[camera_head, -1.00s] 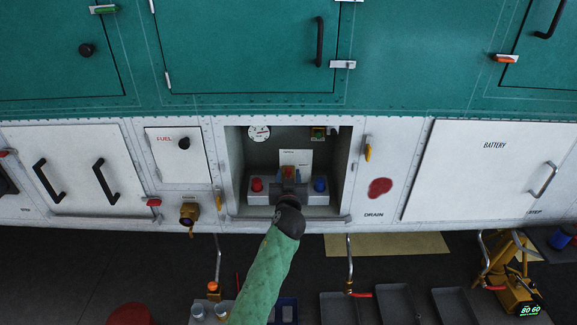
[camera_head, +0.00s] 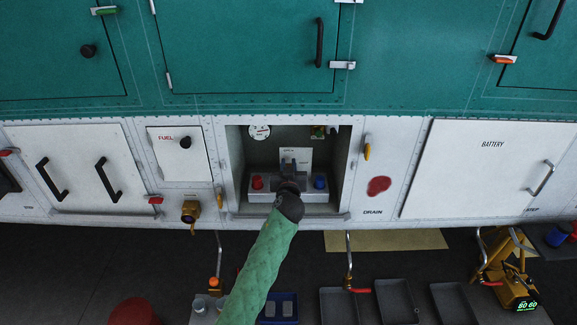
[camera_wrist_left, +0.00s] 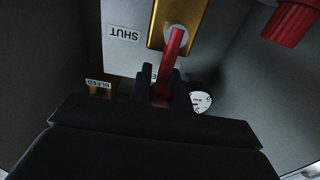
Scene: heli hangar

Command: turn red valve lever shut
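The red valve lever (camera_wrist_left: 172,55) shows in the left wrist view, with its upper end on a gold block (camera_wrist_left: 180,20). Its lower part lies between the two dark fingers of my left gripper (camera_wrist_left: 164,85), which look closed on it. A SHUT label (camera_wrist_left: 124,33) appears upside down left of the lever. In the head view my left gripper (camera_head: 288,168) is inside the open recess (camera_head: 236,155) of the white panel and hides most of the valve. My right gripper is in neither view.
A red knob (camera_head: 257,183) and a blue knob (camera_head: 320,183) flank my gripper in the recess. A gauge (camera_head: 259,132) is at its upper left. The recess walls stand close on both sides. Grey trays (camera_head: 396,300) are below.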

